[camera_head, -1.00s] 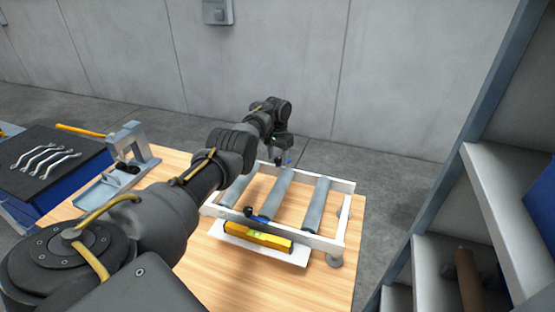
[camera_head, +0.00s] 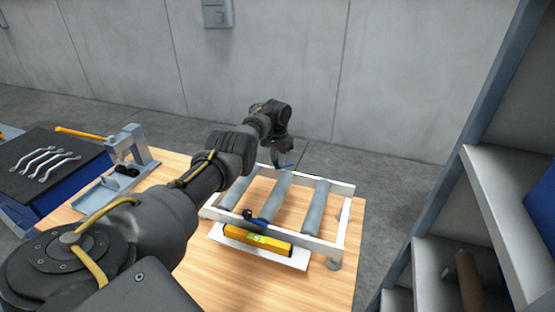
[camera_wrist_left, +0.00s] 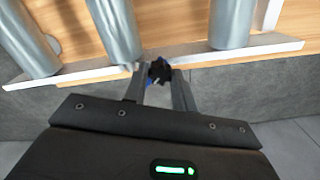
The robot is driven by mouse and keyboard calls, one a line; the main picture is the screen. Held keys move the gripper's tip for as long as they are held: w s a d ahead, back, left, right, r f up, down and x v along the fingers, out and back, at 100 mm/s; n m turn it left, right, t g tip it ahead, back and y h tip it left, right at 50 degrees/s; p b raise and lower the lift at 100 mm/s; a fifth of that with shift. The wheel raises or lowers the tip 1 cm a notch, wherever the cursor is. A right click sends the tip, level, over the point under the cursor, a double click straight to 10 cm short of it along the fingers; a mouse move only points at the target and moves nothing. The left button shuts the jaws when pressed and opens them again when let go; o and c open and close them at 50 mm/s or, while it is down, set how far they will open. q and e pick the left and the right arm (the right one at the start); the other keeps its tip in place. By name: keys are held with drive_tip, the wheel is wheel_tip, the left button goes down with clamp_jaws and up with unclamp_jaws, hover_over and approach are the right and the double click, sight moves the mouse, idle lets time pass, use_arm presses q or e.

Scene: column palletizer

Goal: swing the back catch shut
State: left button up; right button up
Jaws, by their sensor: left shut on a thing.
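The roller frame (camera_head: 342,215), a white frame with grey rollers, stands on the wooden table. The back catch (camera_head: 287,165), a small blue lever, is at its far rail; in the left wrist view its dark knob and a bit of blue (camera_wrist_left: 157,72) show. My left gripper (camera_head: 281,163) reaches over the frame to the far rail and is shut on the back catch. Its two fingers (camera_wrist_left: 160,82) stand either side of the knob in the wrist view. The front catch (camera_head: 257,219), blue with a black knob, is on the near rail. My right gripper is not in view.
A yellow spirit level (camera_head: 258,239) lies on a white plate (camera_head: 298,259) at the frame's near side. A grey fixture (camera_head: 140,150) stands left on the table, beside a dark bench top with several wrenches (camera_head: 42,162). A shelf unit (camera_head: 490,210) rises on the right.

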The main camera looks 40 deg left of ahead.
sight(277, 161)
use_arm(q)
drive_tip(key=m+b, duration=0.1)
drive_tip(key=m, duration=0.3)
drive_tip(key=m+b, duration=0.1)
drive_tip(key=m, duration=0.3)
drive_tip(key=shift+m, duration=0.5)
drive_tip(key=o, duration=1)
wheel_tip(277, 161, up, 11)
drive_tip(key=shift+f+b, duration=0.1)
drive_tip(key=shift+b, duration=1.1)
drive_tip(key=shift+a, duration=0.1)
